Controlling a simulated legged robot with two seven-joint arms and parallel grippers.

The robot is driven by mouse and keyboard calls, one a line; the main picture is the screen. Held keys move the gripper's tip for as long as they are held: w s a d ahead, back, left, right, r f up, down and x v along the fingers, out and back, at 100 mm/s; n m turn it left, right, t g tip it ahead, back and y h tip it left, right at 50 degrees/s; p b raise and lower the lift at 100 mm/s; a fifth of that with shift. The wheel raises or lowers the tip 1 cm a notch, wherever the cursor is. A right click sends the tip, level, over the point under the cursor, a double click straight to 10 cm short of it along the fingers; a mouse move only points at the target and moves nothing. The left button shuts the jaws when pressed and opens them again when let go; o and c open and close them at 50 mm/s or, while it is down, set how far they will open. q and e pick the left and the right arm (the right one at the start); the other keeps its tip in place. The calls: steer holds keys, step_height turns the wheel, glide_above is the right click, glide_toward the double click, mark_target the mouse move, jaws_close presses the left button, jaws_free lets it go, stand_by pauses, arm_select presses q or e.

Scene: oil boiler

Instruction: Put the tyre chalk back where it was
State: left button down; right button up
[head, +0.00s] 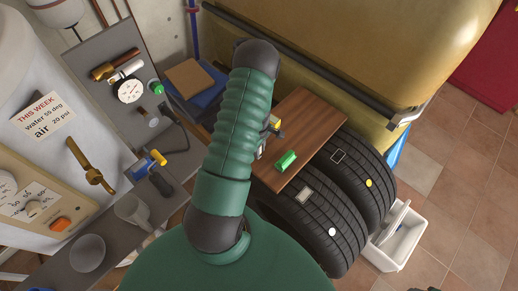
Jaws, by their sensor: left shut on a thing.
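My green arm crosses the middle of the head view and hides most of my left gripper (269,132). The part that shows is a small grey and dark shape at the arm's right edge, over a brown wooden board (309,117). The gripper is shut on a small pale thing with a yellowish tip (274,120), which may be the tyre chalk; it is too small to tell. The board rests on or just above two dark tyres (332,205). My right gripper is not in view.
A tan tank (375,40) stands behind the board. A white bin (397,241) stands right of the tyres; tiled floor beyond is clear.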

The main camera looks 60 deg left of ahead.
arm_select(q)
steer(key=shift+f, duration=0.35)
steer(key=shift+f, duration=0.1)
steer(key=c, duration=1.2)
jaws_free()
